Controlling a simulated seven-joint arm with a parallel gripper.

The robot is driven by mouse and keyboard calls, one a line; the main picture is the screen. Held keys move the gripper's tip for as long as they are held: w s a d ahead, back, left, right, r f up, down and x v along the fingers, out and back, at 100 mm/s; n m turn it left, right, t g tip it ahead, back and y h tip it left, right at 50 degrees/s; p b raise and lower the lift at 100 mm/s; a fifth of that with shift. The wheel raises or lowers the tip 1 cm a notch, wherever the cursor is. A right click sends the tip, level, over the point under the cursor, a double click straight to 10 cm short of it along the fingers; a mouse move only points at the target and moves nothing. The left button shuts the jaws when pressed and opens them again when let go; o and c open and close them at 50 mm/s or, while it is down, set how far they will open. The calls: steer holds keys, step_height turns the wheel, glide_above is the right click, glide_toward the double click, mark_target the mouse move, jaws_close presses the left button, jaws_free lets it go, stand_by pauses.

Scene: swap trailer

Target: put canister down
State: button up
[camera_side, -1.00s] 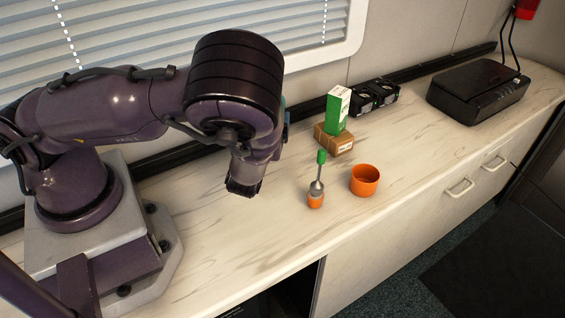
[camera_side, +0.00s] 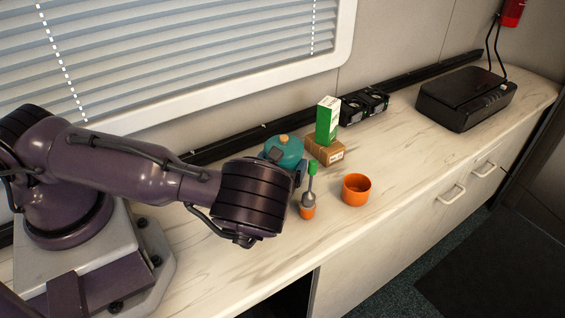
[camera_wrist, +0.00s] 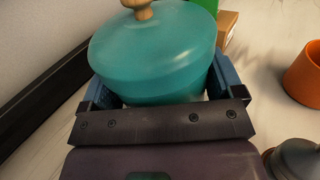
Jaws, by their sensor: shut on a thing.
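A teal canister (camera_wrist: 152,52) with a wooden knob on its lid fills the upper middle of the wrist view. The blue fingers of my gripper (camera_wrist: 155,85) stand at its left and right sides, shut on it. In the side view the canister (camera_side: 284,150) shows behind my dark wrist, left of the brown box, and looks upright. Its lower part and most of my gripper are hidden there by my arm. Whether its base touches the counter cannot be told.
A brown box (camera_side: 324,151) with a green-and-white carton (camera_side: 327,121) on it stands beside the canister. An orange-based, green-handled tool (camera_side: 310,190) and an orange bowl (camera_side: 356,191) stand nearer the front. Black fans (camera_side: 365,105) and a black router (camera_side: 466,98) are farther right.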

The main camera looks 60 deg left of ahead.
steer(key=shift+f, duration=0.15)
steer(key=o, duration=0.8)
